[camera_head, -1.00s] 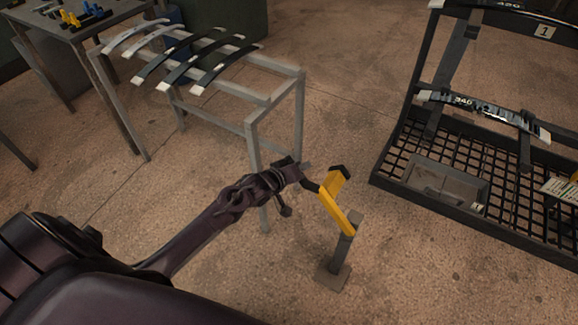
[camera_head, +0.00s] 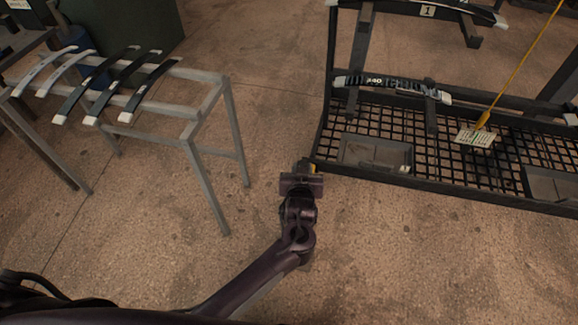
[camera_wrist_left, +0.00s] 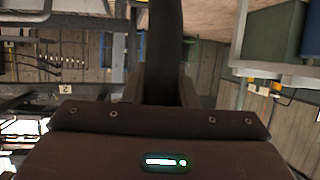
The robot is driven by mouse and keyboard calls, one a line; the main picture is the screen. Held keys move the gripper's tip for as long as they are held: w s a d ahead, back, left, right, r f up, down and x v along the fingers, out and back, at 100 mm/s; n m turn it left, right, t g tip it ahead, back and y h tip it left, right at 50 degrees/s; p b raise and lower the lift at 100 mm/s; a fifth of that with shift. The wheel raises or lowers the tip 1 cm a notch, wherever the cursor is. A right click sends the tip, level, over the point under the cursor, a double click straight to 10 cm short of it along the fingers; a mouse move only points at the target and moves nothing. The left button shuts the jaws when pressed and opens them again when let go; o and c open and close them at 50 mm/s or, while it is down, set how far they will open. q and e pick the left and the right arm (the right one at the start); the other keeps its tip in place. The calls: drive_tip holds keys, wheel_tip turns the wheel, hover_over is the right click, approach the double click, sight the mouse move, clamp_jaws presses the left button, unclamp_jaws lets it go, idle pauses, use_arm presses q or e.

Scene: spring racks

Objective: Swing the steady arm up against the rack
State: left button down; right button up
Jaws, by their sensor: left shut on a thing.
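In the left wrist view a dark bar (camera_wrist_left: 165,45) rises from between the fingers. I cannot tell whether the steady arm touches the rack. My right gripper is not in view.
A grey stand (camera_head: 205,125) on the left bears several curved leaf springs. Bare floor lies between stand and rack.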

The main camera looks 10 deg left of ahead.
use_arm(q)
drive_tip(key=shift+d+r, duration=0.2)
drive_tip(key=shift+d, duration=0.2)
drive_tip(key=c, duration=1.2)
unclamp_jaws()
drive_tip(key=shift+d+f, duration=0.15)
drive_tip(key=shift+d, duration=0.05)
drive_tip(key=shift+o, duration=0.2)
drive_tip(key=shift+a, duration=0.1)
drive_tip(key=shift+s, duration=0.3)
drive_tip(key=v, duration=0.7)
